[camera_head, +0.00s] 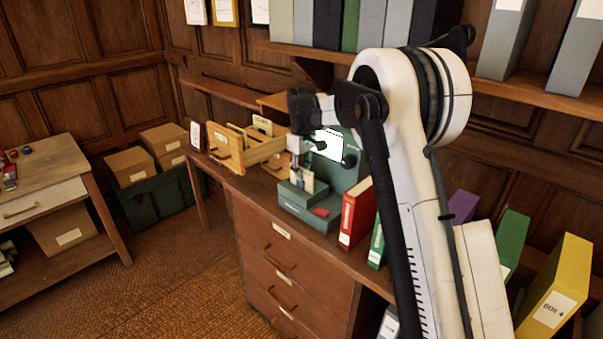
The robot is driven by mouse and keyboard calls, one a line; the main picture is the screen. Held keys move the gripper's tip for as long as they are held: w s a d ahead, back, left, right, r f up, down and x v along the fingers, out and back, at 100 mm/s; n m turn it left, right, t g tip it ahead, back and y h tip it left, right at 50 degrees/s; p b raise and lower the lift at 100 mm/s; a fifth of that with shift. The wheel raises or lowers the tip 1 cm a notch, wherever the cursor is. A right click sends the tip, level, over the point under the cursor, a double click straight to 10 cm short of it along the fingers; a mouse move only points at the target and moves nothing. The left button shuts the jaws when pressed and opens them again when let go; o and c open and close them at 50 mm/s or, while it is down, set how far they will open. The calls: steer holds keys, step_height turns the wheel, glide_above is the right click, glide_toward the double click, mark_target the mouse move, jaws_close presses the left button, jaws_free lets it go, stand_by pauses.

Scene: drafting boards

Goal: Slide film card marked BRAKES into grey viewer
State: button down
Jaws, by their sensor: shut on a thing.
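The viewer (301,206) is a grey-green unit with a bright white screen (328,146) and a stepped base on the wooden desk. My gripper (301,166) is above the left part of this base, pointing down. It is shut on a small cream card (307,182), which is upright just over or in the base. I cannot tell whether its lower edge is inside the viewer, and its marking is too small to read. My arm partly hides the viewer's right side.
An open wooden card drawer (226,153) with upright cards is left of the viewer. A red binder (356,213) and a green one (376,246) stand close on its right. A shelf (540,96) with binders hangs above.

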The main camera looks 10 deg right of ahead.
steer(key=shift+f, duration=0.3)
steer(key=c, duration=1.8)
jaws_free()
steer(key=shift+r, duration=0.15)
step_height(320, 180, up, 12)
steer(key=shift+f, duration=0.1)
steer(key=shift+s, duration=0.1)
